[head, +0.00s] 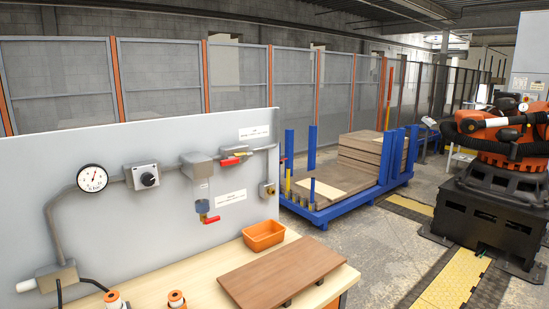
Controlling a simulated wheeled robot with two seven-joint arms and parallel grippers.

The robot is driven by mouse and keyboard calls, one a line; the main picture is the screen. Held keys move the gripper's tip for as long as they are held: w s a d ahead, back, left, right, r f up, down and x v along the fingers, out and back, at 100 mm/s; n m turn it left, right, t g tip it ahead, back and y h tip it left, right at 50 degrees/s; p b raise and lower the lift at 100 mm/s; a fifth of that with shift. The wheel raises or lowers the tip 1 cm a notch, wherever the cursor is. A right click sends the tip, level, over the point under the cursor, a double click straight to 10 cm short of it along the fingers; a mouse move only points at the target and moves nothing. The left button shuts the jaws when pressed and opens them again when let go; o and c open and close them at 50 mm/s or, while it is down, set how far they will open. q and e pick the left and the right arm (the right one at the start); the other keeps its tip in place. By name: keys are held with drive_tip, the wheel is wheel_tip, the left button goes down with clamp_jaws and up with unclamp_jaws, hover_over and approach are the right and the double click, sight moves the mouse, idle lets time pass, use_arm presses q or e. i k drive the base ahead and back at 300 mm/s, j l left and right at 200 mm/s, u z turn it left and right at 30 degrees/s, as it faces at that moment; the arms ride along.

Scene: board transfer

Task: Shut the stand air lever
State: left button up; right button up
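A grey upright panel (100,150) carries an air pipe with two red levers. The upper red lever (231,161) sits on the pipe right of a grey regulator block (197,165) and lies roughly along the pipe. The lower red lever (211,220) sits under a small blue-grey bowl (202,206) and points to the right, slightly down. White labels (254,132) hang near each, too small to read, so I cannot tell which is the stand air lever. Neither of my grippers is in view.
A round gauge (92,178) and a black knob (148,179) are on the panel. The bench (190,280) holds an orange bin (263,236), a brown board (282,270) and orange-white cylinders (177,299). A blue board rack (335,210) and an orange robot arm (505,135) stand beyond.

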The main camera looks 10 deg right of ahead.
sight(232, 160)
drive_tip(key=j+z, duration=0.2)
drive_tip(key=z, duration=0.2)
drive_tip(key=j+z, duration=0.2)
drive_tip(key=z, duration=0.25)
drive_tip(key=j+z, duration=0.15)
drive_tip(key=z, duration=0.25)
drive_tip(key=k, duration=0.05)
